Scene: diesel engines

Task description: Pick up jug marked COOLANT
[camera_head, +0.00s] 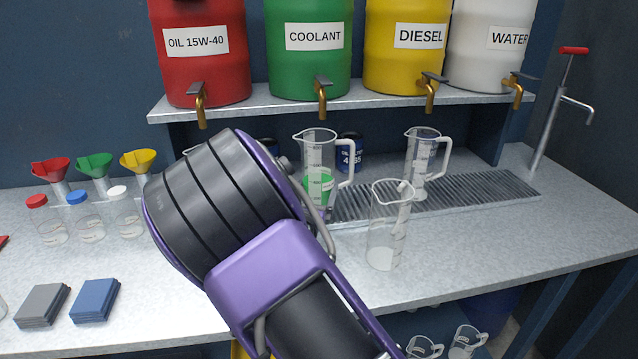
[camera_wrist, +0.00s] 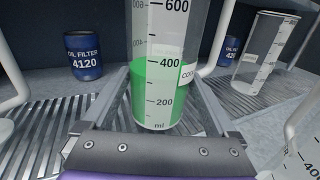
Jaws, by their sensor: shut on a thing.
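The COOLANT jug (camera_head: 317,150) is a clear measuring jug with green liquid at its bottom, upright at the drip grate below the green COOLANT drum (camera_head: 308,60). In the wrist view the jug (camera_wrist: 165,60) stands between my gripper's fingers (camera_wrist: 163,88), one on each side, and its white label showing "COO" is partly cut off. My gripper is shut on the jug. In the head view my purple and black wrist hides the fingers. I cannot tell whether the jug's base touches the grate.
Clear jugs stand on the grate (camera_head: 470,190) at right (camera_head: 421,160) and on the bench in front (camera_head: 383,235). Blue oil filter cans (camera_wrist: 84,56) stand behind. Funnels and bottles stand at left.

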